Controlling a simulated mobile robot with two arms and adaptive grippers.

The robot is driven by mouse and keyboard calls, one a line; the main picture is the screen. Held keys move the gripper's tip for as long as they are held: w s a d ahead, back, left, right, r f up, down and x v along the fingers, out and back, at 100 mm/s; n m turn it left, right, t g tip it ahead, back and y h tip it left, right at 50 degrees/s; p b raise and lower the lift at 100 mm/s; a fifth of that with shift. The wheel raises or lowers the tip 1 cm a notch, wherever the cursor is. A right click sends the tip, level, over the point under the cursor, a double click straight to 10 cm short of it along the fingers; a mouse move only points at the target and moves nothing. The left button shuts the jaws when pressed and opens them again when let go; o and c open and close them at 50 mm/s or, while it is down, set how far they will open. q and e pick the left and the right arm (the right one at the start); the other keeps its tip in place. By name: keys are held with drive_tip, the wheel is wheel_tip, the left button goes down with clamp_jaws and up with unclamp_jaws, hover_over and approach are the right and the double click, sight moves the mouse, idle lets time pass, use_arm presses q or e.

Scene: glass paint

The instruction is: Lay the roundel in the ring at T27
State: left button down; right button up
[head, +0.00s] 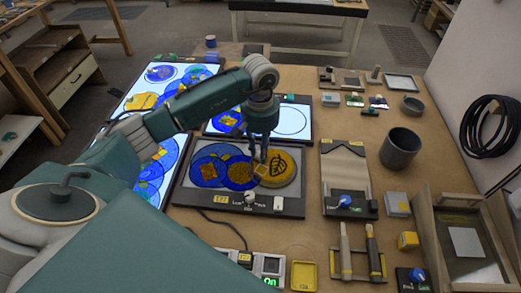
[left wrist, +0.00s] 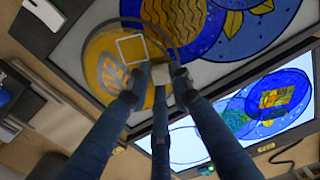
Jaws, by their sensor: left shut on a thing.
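The amber-yellow roundel (head: 281,171) with a dark leaf drawing is at the right end of the grey panel (head: 205,152) labelled T27 (head: 221,198). My left gripper (head: 261,168) points down at the roundel's left edge and is shut on it. In the left wrist view the roundel (left wrist: 101,68) lies beyond the fingers (left wrist: 157,73), with a pale square outline near the fingertips. A thin dark ring (left wrist: 176,40) curves past the roundel there. I cannot tell whether the roundel touches the panel or lies inside a ring. My right gripper is not in view.
Blue patterned discs (head: 208,170) lie on the panel left of the roundel. A lit panel (head: 292,120) stands behind it. Bare table shows between the panel and the tools.

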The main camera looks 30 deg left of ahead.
use_arm(q)
drive_tip(key=shift+f, duration=0.4)
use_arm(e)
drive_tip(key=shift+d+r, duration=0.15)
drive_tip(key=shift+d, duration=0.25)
use_arm(q)
drive_tip(key=shift+f, duration=0.2)
drive_tip(key=c, duration=1.5)
unclamp_jaws()
drive_tip(key=shift+c, duration=0.2)
drive_tip(key=shift+r, duration=0.15)
